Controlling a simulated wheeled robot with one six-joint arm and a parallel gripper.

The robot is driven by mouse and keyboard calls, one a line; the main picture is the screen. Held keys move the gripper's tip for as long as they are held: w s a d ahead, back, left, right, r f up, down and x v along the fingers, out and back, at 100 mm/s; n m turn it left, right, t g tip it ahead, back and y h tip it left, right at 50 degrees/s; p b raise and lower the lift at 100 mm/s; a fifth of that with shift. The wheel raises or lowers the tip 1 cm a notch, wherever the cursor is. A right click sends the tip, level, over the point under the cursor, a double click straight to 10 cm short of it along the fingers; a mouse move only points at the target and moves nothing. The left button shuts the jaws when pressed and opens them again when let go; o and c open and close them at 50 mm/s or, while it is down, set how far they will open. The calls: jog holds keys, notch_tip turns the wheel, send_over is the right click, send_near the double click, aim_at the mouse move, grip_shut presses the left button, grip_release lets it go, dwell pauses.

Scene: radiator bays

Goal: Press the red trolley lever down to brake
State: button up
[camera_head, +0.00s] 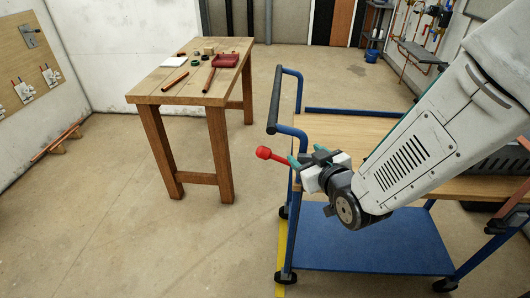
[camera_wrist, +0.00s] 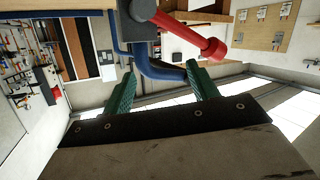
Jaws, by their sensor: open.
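The red lever (camera_head: 264,153) with its round knob sticks out to the left of the blue trolley's frame, roughly level and tilted slightly up toward the knob. In the wrist view the lever (camera_wrist: 185,30) runs from a dark grey mount to its knob, beyond the fingertips. My gripper (camera_head: 297,160) is beside the lever's inner end in the head view and hides part of it. I cannot tell whether a finger touches the lever. The trolley (camera_head: 370,252) stands under my arm.
The trolley's upright handle (camera_head: 274,100) rises close behind my gripper. Open floor (camera_head: 120,220) lies left of the trolley. A blue bucket (camera_head: 372,56) stands at the back.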

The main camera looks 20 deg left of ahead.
aim_at(267, 157)
jog(key=s+a+f+y, duration=0.1)
jog(key=a, duration=0.1)
jog(key=s+a+n+y, duration=0.1)
jog(key=s+a, duration=0.1)
jog(key=s+a+f+y, duration=0.1)
jog(key=a, duration=0.1)
jog(key=shift+s+f+n+t+y, duration=0.25)
jog(key=shift+f+n+t+y, duration=0.05)
jog(key=shift+n, duration=0.1)
jog(key=shift+w+a, duration=0.1)
jog(key=shift+a, duration=0.2)
jog(key=x, duration=0.7)
jog(key=shift+r, duration=0.1)
jog(key=shift+c, duration=0.3)
